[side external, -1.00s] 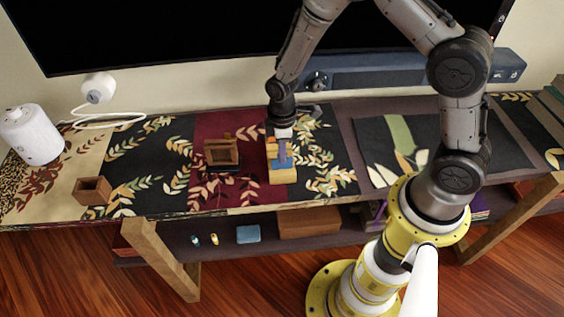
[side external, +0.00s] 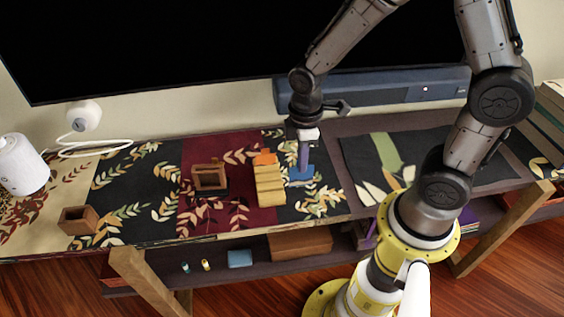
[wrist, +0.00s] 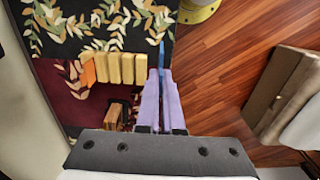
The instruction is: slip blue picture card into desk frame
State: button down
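My gripper (side external: 303,164), with purple fingers, is shut on the blue picture card (side external: 301,174). It holds the card above the table, just right of the yellow block stand (side external: 270,190). In the wrist view the card (wrist: 161,55) shows as a thin, edge-on strip past the fingertips (wrist: 160,76). The brown wooden desk frame (side external: 209,177) stands on the dark red part of the runner, left of the yellow stand.
An orange card (side external: 264,158) sits at the back end of the yellow stand. A small wooden box (side external: 78,220) and a white lamp (side external: 84,114) stand to the left. A dark screen and blue-grey soundbar (side external: 380,92) border the back.

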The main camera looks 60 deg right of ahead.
jog(key=s+r, duration=0.2)
jog(key=s, duration=0.3)
jog(key=w+a+r+m, duration=0.1)
jog(key=w+a+r, duration=0.15)
jog(key=w, duration=0.75)
jog(key=w+a+r, duration=0.1)
jog(key=w+r, duration=0.3)
jog(key=w, duration=0.6)
jog(key=w+a+f, duration=0.5)
jog(key=w+f, duration=0.1)
jog(key=w, duration=0.4)
jog(key=shift+w, duration=0.15)
jog(key=shift+f, duration=1.95)
jog(key=shift+f, duration=2.55)
